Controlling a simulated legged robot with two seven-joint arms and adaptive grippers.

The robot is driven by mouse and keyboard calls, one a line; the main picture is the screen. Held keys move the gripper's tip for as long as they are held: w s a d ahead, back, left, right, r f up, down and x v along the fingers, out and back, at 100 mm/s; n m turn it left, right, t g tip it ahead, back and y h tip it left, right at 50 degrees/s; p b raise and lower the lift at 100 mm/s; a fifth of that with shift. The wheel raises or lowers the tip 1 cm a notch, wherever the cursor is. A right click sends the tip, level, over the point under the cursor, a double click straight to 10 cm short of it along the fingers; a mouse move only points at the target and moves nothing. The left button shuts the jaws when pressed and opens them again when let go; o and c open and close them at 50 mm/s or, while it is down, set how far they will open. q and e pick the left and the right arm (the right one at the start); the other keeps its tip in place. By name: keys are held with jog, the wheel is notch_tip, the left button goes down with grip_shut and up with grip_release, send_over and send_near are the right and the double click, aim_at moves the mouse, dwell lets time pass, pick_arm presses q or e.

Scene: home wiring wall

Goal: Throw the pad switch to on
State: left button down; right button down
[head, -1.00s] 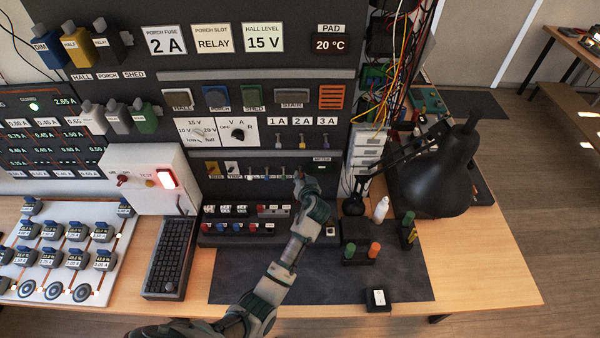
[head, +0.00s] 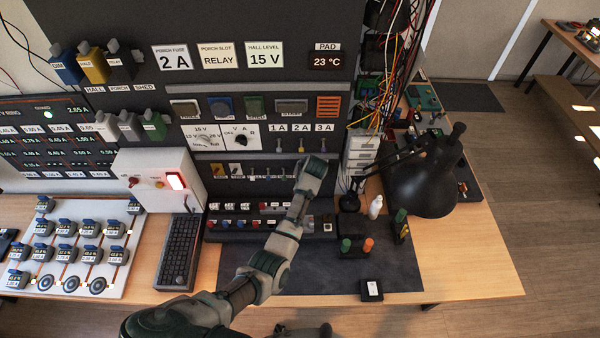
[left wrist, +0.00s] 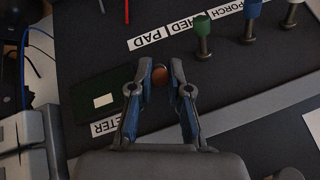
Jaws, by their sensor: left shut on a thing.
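My left gripper (head: 314,168) reaches the lower switch row of the dark wall panel in the head view, where its hand hides what it holds. In the left wrist view the two fingers (left wrist: 161,76) are shut on the round copper-coloured knob of the pad switch (left wrist: 160,77). The PAD label (left wrist: 150,39) is just beyond it. Levers with green (left wrist: 203,24) and blue (left wrist: 251,10) caps stand beside it, clear of the fingers. I cannot tell which way the pad lever is thrown. The PAD display (head: 326,62) reads 23 °C. My right gripper is not in view.
A dark green meter plate (left wrist: 103,99) lies close to the fingers. Loose wires (head: 385,60) and a black desk lamp (head: 425,180) are right of the panel. A keyboard (head: 180,252) and capped holders (head: 357,247) are on the bench. The dark mat (head: 320,278) has free room.

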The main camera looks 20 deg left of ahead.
pick_arm(q)
jog(key=shift+w+d+r, duration=0.1)
jog(key=shift+r, duration=0.05)
jog(key=c, duration=1.1)
grip_release()
jog(key=shift+d, duration=0.1)
jog(key=v, duration=1.1)
jog(key=shift+d+r, duration=0.2)
jog(key=shift+r, duration=0.05)
